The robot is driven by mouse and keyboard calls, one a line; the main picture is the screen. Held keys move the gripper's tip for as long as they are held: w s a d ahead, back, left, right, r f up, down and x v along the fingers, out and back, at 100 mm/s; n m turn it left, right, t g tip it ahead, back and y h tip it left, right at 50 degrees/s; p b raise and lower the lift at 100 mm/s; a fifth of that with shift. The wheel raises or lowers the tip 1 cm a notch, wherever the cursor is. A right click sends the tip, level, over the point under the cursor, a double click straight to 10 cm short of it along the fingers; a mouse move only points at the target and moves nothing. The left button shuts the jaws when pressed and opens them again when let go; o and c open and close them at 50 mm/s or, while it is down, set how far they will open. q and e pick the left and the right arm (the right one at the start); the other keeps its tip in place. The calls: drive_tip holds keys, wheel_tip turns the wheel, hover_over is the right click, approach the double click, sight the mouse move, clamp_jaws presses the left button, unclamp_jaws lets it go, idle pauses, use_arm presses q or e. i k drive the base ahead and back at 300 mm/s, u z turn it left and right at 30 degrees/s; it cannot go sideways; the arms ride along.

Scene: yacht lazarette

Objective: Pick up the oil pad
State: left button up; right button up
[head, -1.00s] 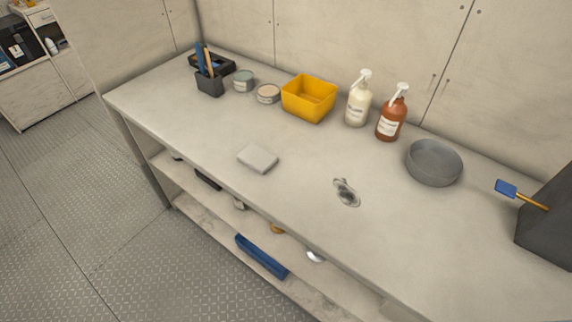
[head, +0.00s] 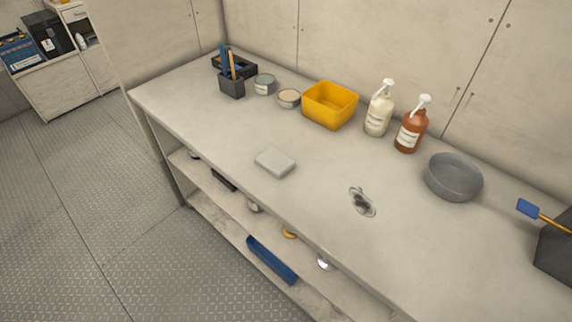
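A flat, light grey square pad (head: 275,162), which looks like the oil pad, lies on the bench top near its front edge, left of the middle. Nothing touches it and the surface around it is bare. Neither of my grippers shows in the head view.
On the bench (head: 222,140) stand a yellow bin (head: 330,105), two pump bottles (head: 379,112) (head: 411,127), a grey bowl (head: 453,178), two tins (head: 265,84) (head: 289,98) and a dark tool cup (head: 232,88). A small metal fitting (head: 362,202) lies right of the pad. A lower shelf holds a blue item (head: 271,259).

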sight(274, 162)
drive_tip(key=u, duration=1.85)
drive_tip(key=i, duration=1.35)
drive_tip(key=z, duration=2.8)
